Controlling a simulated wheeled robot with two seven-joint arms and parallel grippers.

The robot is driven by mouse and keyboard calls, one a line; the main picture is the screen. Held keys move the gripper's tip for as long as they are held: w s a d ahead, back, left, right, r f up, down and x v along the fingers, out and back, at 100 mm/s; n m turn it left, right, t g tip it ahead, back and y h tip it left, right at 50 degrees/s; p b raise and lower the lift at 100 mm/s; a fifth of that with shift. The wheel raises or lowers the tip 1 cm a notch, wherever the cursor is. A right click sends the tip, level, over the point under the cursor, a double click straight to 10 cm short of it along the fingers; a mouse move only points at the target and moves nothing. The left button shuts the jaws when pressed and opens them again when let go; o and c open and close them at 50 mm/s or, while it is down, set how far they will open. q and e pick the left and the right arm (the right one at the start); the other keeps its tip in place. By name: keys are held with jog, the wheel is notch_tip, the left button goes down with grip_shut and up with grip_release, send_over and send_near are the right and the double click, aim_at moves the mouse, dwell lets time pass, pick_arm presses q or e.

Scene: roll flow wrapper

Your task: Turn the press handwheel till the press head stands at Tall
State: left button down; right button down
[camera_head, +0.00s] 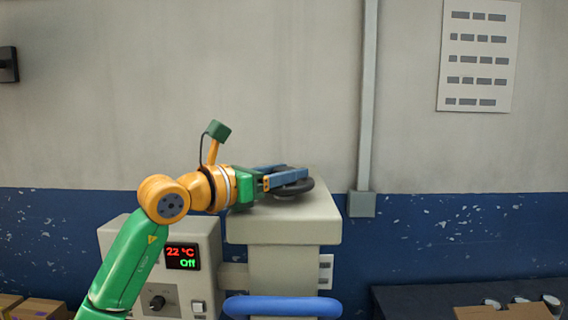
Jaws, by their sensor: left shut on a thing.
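The press handwheel (296,189) is a dark, flat wheel lying on top of the pale press housing (285,227). My left gripper (288,178), with blue fingers, reaches in from the left and is shut on the handwheel. The gripper and wrist hide much of the wheel's left and near side. The press head and any Tall mark cannot be made out in this view. My right gripper is not in view.
A control box (203,240) reading "22 °C" and "Off" stands left of the press. A blue bar (282,307) crosses the press front. Cardboard boxes (38,308) sit lower left; an open carton (505,312) sits lower right. A grey pipe (367,100) runs down the wall behind.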

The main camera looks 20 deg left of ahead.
pick_arm(q)
jog(key=shift+h, duration=0.3)
jog(key=shift+c, duration=1.4)
grip_release()
jog(key=s+b, duration=0.1)
jog(key=s+a+b, duration=0.1)
jog(key=shift+s+a+f+b, duration=0.1)
jog(key=shift+a+f+b, duration=0.1)
jog(key=shift+f+b, duration=0.15)
jog(key=v, duration=0.1)
jog(key=b+v, duration=0.1)
jog(key=v, duration=0.2)
jog(key=shift+s+a+r+b, duration=0.1)
jog(key=shift+s+r+b, duration=0.05)
jog(key=shift+r+b, duration=0.15)
jog(key=shift+s+r, duration=0.1)
